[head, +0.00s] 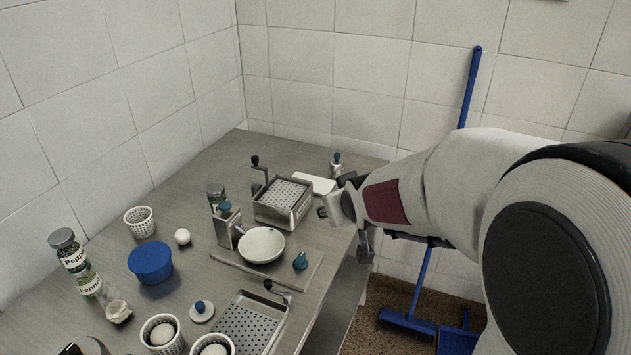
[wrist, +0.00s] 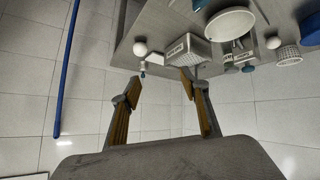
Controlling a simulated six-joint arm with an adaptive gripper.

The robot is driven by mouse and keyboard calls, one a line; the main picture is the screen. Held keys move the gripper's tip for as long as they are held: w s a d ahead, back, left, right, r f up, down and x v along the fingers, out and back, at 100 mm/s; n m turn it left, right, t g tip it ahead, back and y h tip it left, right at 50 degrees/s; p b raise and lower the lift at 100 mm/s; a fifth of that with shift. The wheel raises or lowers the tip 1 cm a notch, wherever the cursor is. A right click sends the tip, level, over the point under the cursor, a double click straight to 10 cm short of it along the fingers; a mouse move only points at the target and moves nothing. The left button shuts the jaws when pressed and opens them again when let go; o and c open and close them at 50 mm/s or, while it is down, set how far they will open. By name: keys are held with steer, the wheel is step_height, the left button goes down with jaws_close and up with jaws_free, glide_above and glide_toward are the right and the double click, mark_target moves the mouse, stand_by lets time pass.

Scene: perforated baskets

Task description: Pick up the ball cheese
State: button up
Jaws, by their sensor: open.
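A white ball (head: 182,236), which looks like the ball cheese, rests on the table between the blue tub and the pepper mill. It also shows in the wrist view (wrist: 273,42) beside a perforated basket. More white balls sit in the two front baskets, one of them in the left basket (head: 162,334). I cannot tell which ball is meant. My gripper (head: 335,198) is at the table's right edge, well right of these balls. In the wrist view its two fingers (wrist: 161,87) are apart with nothing between them.
A metal box with a perforated top (head: 284,199), a white pan (head: 261,245) on a board and a blue tub (head: 151,262) stand between my gripper and the left side. A perforated tray (head: 252,322) lies in front. A blue broom (head: 408,321) stands right of the table.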

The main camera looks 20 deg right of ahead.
steer(key=w+d+f+t, duration=0.1)
steer(key=w+d+f, duration=0.2)
steer(key=w+f, duration=0.1)
steer(key=w+d+f+t, duration=0.1)
steer(key=w+d+f, duration=0.3)
steer(key=w+f, duration=0.1)
steer(key=w+d+f+t, duration=0.1)
steer(key=w+d+f, duration=0.2)
steer(key=w+f, duration=0.1)
steer(key=shift+w+d+f+n, duration=0.1)
steer(key=shift+d+f+n, duration=0.1)
steer(key=shift+f, duration=0.25)
steer(key=shift+w+d+f+n, duration=0.1)
steer(key=shift+d+f+n, duration=0.1)
steer(key=shift+f, duration=0.2)
steer(key=shift+w+d+f+t, duration=0.15)
steer(key=shift+d+f+t, duration=0.25)
steer(key=shift+f, duration=0.3)
steer(key=shift+x, duration=1.3)
steer(key=shift+x, duration=2.6)
steer(key=shift+f, duration=0.2)
steer(key=c, duration=0.9)
